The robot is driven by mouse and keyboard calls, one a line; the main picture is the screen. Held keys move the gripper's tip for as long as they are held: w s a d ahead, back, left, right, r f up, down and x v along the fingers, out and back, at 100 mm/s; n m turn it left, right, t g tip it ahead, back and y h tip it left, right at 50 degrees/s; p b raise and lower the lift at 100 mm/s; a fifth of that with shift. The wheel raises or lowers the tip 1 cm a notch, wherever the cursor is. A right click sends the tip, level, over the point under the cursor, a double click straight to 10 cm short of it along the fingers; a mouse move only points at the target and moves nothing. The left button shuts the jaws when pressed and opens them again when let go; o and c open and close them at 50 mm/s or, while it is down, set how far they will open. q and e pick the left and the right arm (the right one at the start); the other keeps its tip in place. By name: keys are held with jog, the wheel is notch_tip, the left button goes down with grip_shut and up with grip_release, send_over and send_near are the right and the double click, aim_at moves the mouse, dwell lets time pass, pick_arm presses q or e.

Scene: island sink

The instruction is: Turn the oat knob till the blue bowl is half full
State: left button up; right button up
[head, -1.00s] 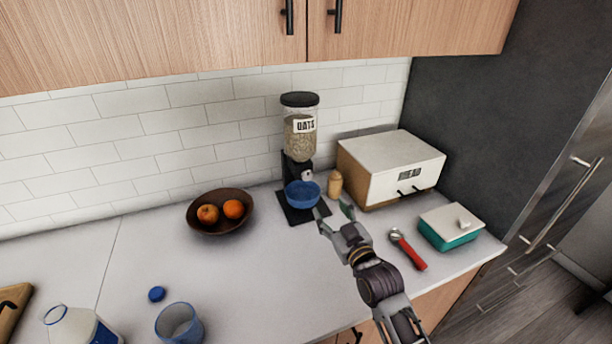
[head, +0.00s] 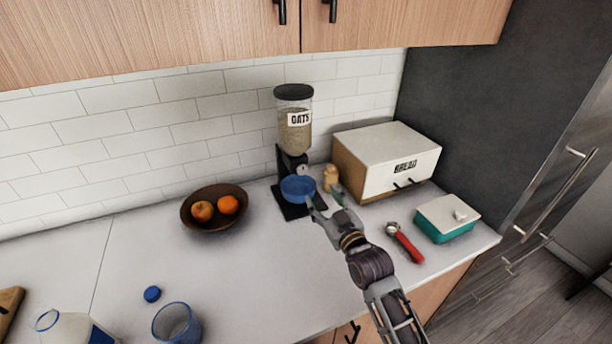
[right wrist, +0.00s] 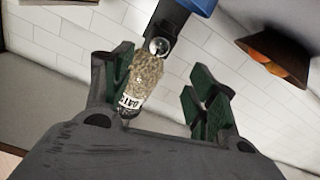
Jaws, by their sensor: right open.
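The oat dispenser (head: 295,120) stands against the tiled wall, with a clear canister of oats above a black base. Its round silver knob (head: 302,170) is on the front, just above the blue bowl (head: 297,189), which sits upright on the base under the outlet. The bowl's visible inside looks blue, with no oats showing. My right gripper (head: 323,196) is open and empty, close to the bowl's right front. In the right wrist view the dispenser appears inverted, its knob (right wrist: 158,46) beyond the open fingers. The bowl (right wrist: 197,6) is cut off at the top. My left gripper is not seen.
A wooden shaker (head: 330,175) and the bread box (head: 385,160) stand right of the dispenser. A bowl of oranges (head: 192,219) is left. A red-handled scoop (head: 405,243) and a teal butter dish (head: 445,220) lie near my right arm.

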send_near(303, 172)
jog(key=shift+p+x, duration=0.65)
jog(key=shift+x, duration=3.35)
jog(key=shift+d, duration=0.1)
jog(key=c, duration=1)
jog(key=shift+c, duration=0.2)
jog(key=shift+m+p, duration=0.3)
jog(key=shift+m, duration=0.1)
